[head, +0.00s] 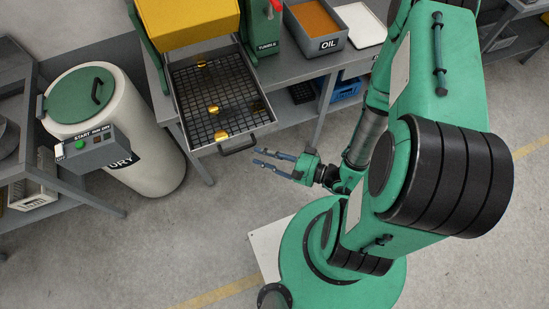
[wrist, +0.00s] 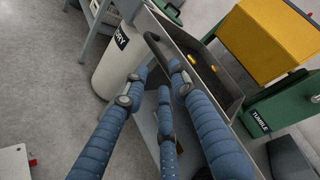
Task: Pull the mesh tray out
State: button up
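The mesh tray (head: 191,109) is a grey-rimmed tray with a dark wire grid, in front of the yellow tumbler on the bench. Several shiny copper-gold pieces (head: 213,109) lie on it. Its dark bar handle (head: 238,150) sticks out at the front edge. The tray's side wall (wrist: 190,44) and handle (wrist: 152,46) also show in the wrist view. My gripper (head: 259,159) has blue fingers spread apart, empty, just right of and below the handle in the head view. In the wrist view the open fingers (wrist: 156,82) point toward the handle, seemingly apart from it.
The yellow tumbler (head: 186,20) stands behind the tray on green supports. The white DRY drum (head: 150,165) stands at left. Open floor lies in front of the bench.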

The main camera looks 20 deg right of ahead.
jog(key=shift+v, duration=1.95)
